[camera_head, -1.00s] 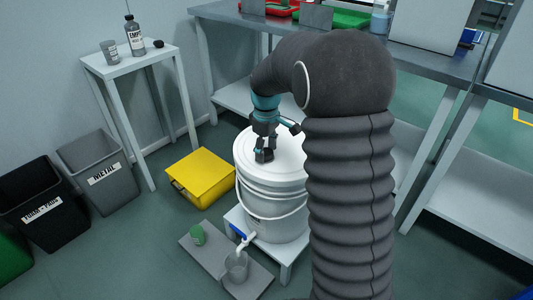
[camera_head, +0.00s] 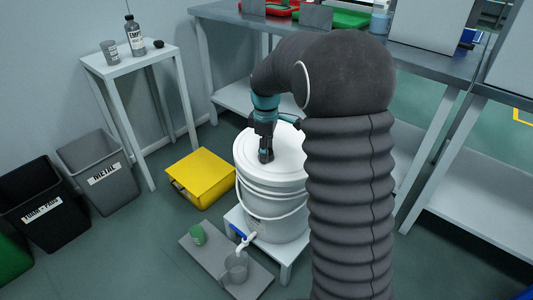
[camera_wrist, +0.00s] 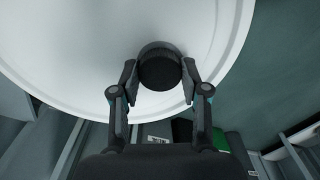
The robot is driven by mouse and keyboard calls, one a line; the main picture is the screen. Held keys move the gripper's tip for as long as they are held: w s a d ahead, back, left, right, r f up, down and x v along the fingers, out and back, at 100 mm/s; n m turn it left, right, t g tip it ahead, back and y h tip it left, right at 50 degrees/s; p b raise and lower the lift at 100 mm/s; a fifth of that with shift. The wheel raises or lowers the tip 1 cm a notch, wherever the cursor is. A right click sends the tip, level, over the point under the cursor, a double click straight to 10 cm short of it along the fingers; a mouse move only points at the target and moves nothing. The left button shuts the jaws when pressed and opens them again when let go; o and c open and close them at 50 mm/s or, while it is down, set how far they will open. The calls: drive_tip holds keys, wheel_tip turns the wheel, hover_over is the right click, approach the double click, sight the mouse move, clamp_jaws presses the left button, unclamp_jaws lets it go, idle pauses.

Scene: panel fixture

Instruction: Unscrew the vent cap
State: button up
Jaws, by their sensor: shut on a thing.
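The vent cap (camera_wrist: 160,72) is a round dark cap on the white lid of the bucket (camera_head: 272,184). In the wrist view it sits between the two fingers of my gripper (camera_wrist: 160,78), one on each side. My gripper (camera_head: 266,157) points down at the lid in the head view and is shut on the cap. In the head view my fingers hide most of the cap. The cap is at the lid; whether it is loosened cannot be told.
A yellow box (camera_head: 201,178) is left of the bucket, and a workbench (camera_head: 232,12) stands behind.

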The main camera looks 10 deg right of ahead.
drive_tip(key=shift+n, duration=1.7)
drive_tip(key=shift+n, duration=1.7)
drive_tip(key=shift+n, duration=1.7)
drive_tip(key=shift+n, duration=1.7)
